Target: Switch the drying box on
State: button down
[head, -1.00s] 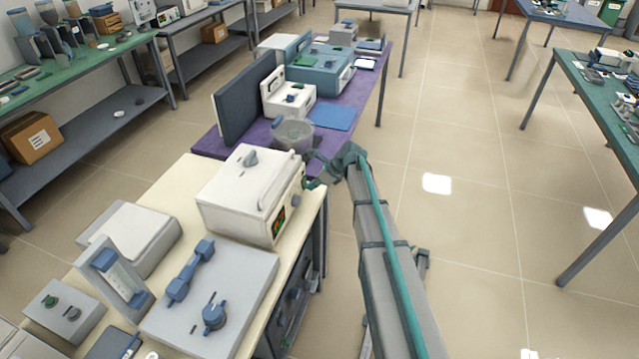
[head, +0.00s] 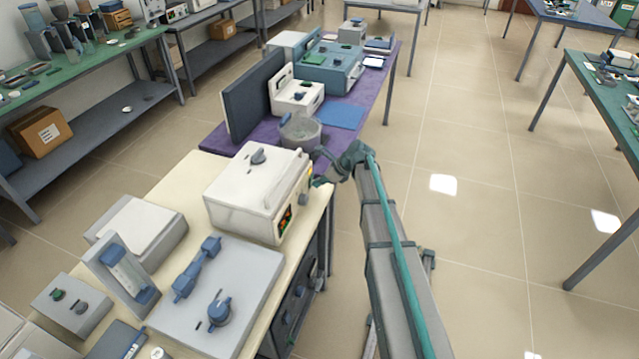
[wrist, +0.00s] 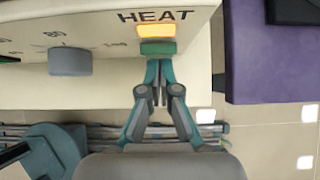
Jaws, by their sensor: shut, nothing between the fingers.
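The drying box (head: 258,190), a cream box with a knob on top, stands on the cream bench. Its front faces right in the head view. In the wrist view the front panel (wrist: 110,70) carries the word HEAT above a lit orange lamp (wrist: 155,30). A green switch (wrist: 158,47) sits just below the lamp. My gripper (wrist: 158,66) is shut and empty, its fingertips at the switch's lower edge and seemingly touching it. In the head view my gripper (head: 320,179) is at the front panel's far end, partly hidden.
A grey-blue dial (wrist: 70,61) is left of the switch in the wrist view. A grey pot (head: 301,132) stands on the purple table (head: 225,141) just beyond the box. A grey hotplate-like unit (head: 232,290) is nearer on the bench. The floor right of my arm is clear.

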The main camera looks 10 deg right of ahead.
jog(key=shift+r, duration=0.5)
jog(key=shift+s+d+f+p, duration=0.1)
jog(key=shift+s+d+p, duration=0.25)
jog(key=shift+d, duration=0.1)
jog(key=s+d+r+b, duration=0.3)
jog(key=s+d+r, duration=0.2)
jog(key=d, duration=0.4)
jog(key=shift+d+r, duration=0.2)
jog(key=shift+r, duration=0.25)
jog(key=shift+s, duration=0.1)
